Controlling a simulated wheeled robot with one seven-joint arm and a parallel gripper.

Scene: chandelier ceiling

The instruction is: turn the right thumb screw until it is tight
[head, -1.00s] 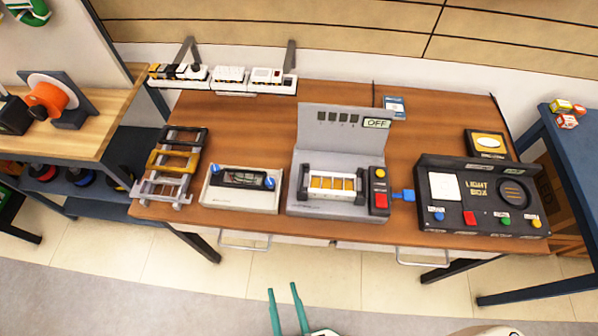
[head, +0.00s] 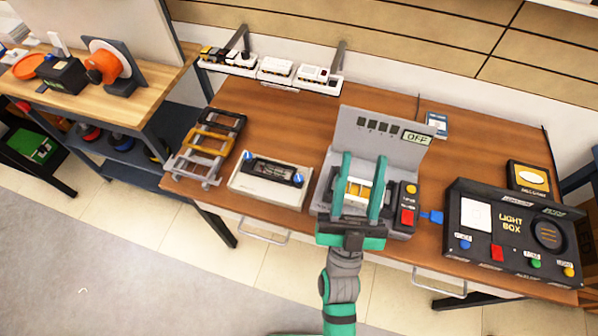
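A pale box-shaped device (head: 268,197) lies on the table, left of the table's middle. It has a dark panel with a window on top. Its right thumb screw (head: 298,181) is a blue knob at the panel's right end. A similar blue left thumb screw (head: 248,155) is at the other end. How tight either screw is cannot be told. My gripper (head: 364,157) has two green fingers spread apart with nothing seen held between them. In the picture it is right of the pale device, in front of the grey machine, partly hiding it.
The grey machine (head: 378,128) has an upright panel reading OFF and red and yellow buttons. A black light box (head: 480,218) stands to the right. A stacked rack (head: 208,145) stands to the left. Bare wood (head: 285,118) shows behind the pale device.

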